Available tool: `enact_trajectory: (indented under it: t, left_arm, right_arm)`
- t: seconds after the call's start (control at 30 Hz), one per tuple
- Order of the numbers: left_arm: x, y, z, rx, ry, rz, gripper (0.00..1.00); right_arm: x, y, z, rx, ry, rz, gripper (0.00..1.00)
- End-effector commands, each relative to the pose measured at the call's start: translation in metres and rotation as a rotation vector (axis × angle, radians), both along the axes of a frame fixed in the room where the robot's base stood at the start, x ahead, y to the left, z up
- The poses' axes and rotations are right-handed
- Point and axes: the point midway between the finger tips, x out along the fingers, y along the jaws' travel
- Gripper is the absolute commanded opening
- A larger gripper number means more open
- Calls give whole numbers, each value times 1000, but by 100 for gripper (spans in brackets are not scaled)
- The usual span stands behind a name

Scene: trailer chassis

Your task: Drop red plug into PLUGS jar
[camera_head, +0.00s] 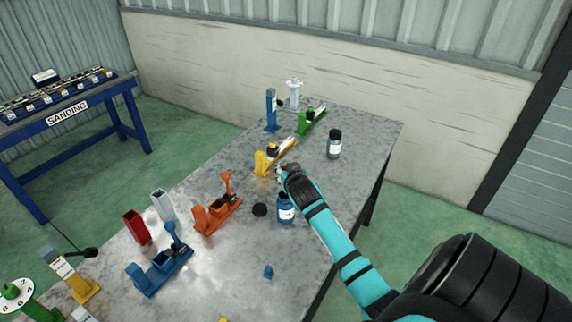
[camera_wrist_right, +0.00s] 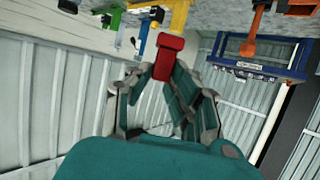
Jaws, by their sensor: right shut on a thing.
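My right gripper (camera_head: 281,173) reaches over the grey table, just above and beyond an open blue jar (camera_head: 285,214) with a white label. In the right wrist view, its fingers (camera_wrist_right: 165,72) are shut on a red plug (camera_wrist_right: 169,45). In the head view the plug is mostly hidden by the gripper. A second, dark jar (camera_head: 334,150) with a black lid stands farther back. The label text on both jars is too small to read. A black lid (camera_head: 259,210) lies left of the open jar. My left gripper is not in view.
Yellow (camera_head: 268,159), green (camera_head: 310,121), orange (camera_head: 217,217) and blue (camera_head: 160,268) fixtures stand along the table. A small blue piece (camera_head: 268,271) lies near the front. A red holder (camera_head: 136,228) stands at left. Bare tabletop lies between the two jars.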

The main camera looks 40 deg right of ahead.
Motion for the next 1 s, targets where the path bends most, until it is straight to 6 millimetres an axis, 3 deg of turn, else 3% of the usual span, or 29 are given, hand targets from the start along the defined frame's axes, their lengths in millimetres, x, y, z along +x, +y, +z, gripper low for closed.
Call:
enact_trajectory:
  t: [0.27,0.3,0.5,0.7,1.0]
  left_arm:
    - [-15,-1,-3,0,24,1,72]
    - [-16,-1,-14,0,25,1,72]
    - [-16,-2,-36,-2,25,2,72]
    - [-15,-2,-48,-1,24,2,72]
    - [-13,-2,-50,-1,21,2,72]
  right_arm:
    - [-1,1,-35,0,4,1,2]
    - [-1,0,-45,-1,2,1,2]
    - [0,1,-67,0,0,1,2]
    - [0,1,-79,-1,1,3,2]
    - [0,1,-81,-1,1,2,2]
